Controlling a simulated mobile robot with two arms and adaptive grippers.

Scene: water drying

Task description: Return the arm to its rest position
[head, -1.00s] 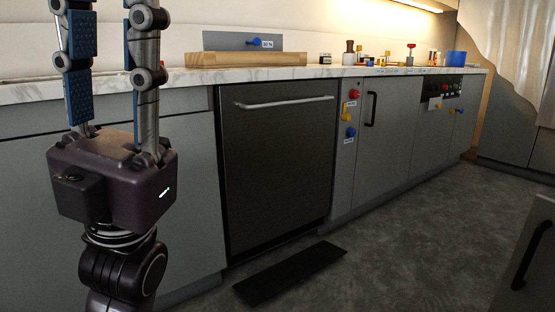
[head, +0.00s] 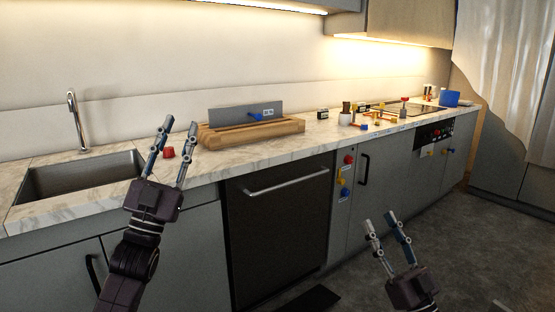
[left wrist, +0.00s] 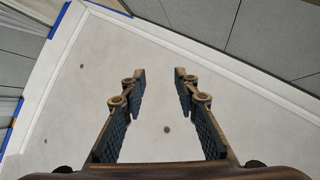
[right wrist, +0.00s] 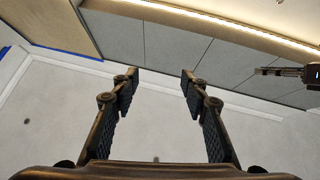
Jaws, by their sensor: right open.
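My left gripper (head: 180,126) points up in front of the counter near the sink, with its fingers apart and nothing between them. The left wrist view shows the same open fingers (left wrist: 160,72) against the ceiling. My right gripper (head: 378,218) points up at the lower right of the head view, in front of the cabinets, with its fingers apart and empty. Its open fingers also show in the right wrist view (right wrist: 160,73), with ceiling and upper wall behind them.
The marble counter (head: 75,214) holds a sink (head: 85,178) with a faucet (head: 76,115), a red object (head: 169,152), a wooden block (head: 285,129) with a grey panel (head: 235,115), and several small items further right. A dark dishwasher (head: 280,230) is below. Dark floor lies at right.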

